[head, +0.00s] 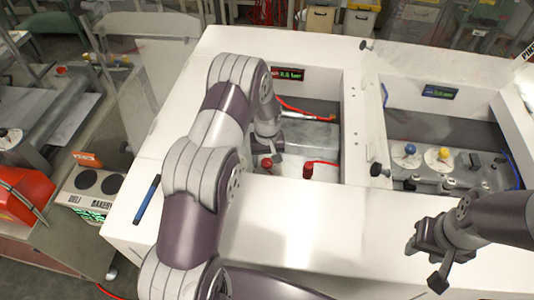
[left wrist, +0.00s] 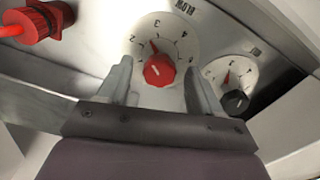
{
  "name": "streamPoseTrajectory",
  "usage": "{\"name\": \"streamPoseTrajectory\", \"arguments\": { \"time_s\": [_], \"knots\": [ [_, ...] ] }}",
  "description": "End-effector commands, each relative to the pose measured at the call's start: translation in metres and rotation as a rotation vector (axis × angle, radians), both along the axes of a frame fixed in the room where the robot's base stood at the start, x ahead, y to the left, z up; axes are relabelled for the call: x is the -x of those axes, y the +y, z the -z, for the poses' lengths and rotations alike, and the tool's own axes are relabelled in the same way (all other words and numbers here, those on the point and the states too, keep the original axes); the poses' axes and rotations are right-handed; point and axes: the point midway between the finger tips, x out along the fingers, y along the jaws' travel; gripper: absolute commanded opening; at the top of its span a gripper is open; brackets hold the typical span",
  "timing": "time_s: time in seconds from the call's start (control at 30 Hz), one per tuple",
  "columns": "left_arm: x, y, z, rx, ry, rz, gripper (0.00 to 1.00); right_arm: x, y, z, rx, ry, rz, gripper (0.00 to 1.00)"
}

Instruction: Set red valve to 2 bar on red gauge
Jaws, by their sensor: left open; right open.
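The red valve (left wrist: 159,71) is a round red knob on a white dial marked with numbers, below the word FLOW. In the head view the red valve (head: 266,163) sits inside the left white box. My left gripper (left wrist: 157,66) is open, with one finger on each side of the knob; contact cannot be told. The red gauge (head: 289,74) is a small display on that box's back wall; its digits are too small to read surely. My right gripper (head: 425,264) is open and empty.
A black knob (left wrist: 236,102) on its own dial sits close beside my left gripper's finger. A red hose connector (left wrist: 42,21) is nearby. The right box holds a blue knob (head: 410,149), a yellow knob (head: 444,153) and a blue gauge (head: 441,92). White walls (head: 356,120) surround both openings.

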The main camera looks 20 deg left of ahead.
Motion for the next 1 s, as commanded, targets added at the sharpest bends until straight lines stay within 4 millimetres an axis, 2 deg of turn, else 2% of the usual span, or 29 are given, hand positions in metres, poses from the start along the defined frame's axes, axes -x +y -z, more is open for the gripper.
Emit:
{"name": "streamPoseTrajectory", "arguments": {
  "time_s": [0.17, 0.3, 0.5, 0.7, 1.0],
  "knots": [
    [-0.002, 0.000, -0.026, -0.001, -0.008, 0.000, 0.65, 0.000, 0.000, 0.024, 0.000, 0.000, 0.000, 0.43],
    [-0.002, 0.001, -0.065, 0.000, -0.009, 0.000, 0.65, 0.000, 0.000, 0.044, 0.000, 0.001, 0.000, 0.43],
    [-0.002, 0.001, -0.107, 0.000, -0.004, 0.000, 0.65, 0.000, 0.000, 0.056, 0.000, 0.000, 0.000, 0.43],
    [-0.001, 0.001, -0.122, 0.000, 0.000, 0.000, 0.65, 0.000, 0.000, 0.058, 0.000, 0.000, 0.000, 0.43],
    [-0.001, 0.001, -0.123, 0.000, 0.000, 0.000, 0.65, 0.000, 0.000, 0.058, 0.000, 0.000, 0.000, 0.43]
  ]
}}
